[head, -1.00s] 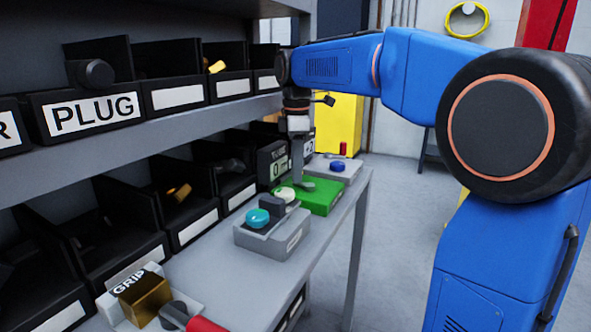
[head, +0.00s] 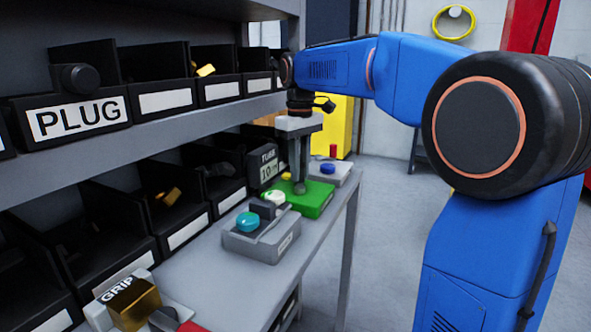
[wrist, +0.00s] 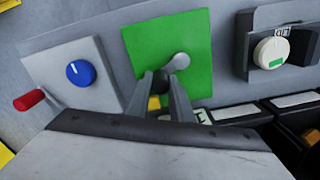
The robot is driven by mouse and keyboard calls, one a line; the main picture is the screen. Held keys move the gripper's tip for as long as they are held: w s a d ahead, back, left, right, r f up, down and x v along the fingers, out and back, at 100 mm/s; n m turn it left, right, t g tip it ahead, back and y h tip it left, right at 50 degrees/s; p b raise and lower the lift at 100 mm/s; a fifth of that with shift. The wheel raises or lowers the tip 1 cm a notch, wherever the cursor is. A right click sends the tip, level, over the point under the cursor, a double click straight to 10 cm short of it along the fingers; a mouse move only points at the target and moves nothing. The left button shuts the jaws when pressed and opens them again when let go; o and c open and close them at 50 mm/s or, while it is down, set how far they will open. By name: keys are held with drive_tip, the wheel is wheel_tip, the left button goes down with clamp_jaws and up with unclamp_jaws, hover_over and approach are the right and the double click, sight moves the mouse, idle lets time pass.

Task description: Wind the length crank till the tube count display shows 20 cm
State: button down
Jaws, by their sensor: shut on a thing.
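The length crank sits on a green block (head: 318,203) on the bench; in the wrist view the green block (wrist: 150,45) lies ahead of my fingers. The crank's pale arm (wrist: 178,64) shows, with a dark knob at its end. My gripper (head: 300,188) points down over the green block, and in the wrist view my gripper (wrist: 163,80) is shut on the crank's knob (wrist: 161,83). The tube count display (head: 267,170) stands behind the green block and reads 10 cm. Part of the crank is hidden by my fingers in the head view.
A grey box with a teal button (head: 247,222) stands nearer on the bench. A grey box with a blue knob (head: 328,169) and a red handle (wrist: 29,99) is beyond the green block. Bins (head: 185,225) line the back. A GRIP-labelled holder (head: 118,290) is in front.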

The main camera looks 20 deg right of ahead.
drive_tip(key=m, duration=0.2)
drive_tip(key=d+m, duration=0.1)
drive_tip(key=s+m, duration=0.1)
drive_tip(key=m, duration=0.1)
drive_tip(key=shift+s+d+m, duration=0.1)
drive_tip(key=shift+d+m, duration=0.2)
drive_tip(key=shift+d, duration=0.1)
drive_tip(key=shift+s+d+m, duration=0.2)
drive_tip(key=shift+s+m, duration=0.15)
drive_tip(key=shift+m, duration=0.7)
drive_tip(key=shift+s+d+m, duration=0.2)
drive_tip(key=shift+s+m, duration=0.15)
drive_tip(key=shift+m, duration=0.7)
drive_tip(key=c, duration=1.6)
unclamp_jaws()
drive_tip(key=shift+r, duration=0.1)
wheel_tip(320, 180, up, 17)
drive_tip(key=shift+r, duration=0.1)
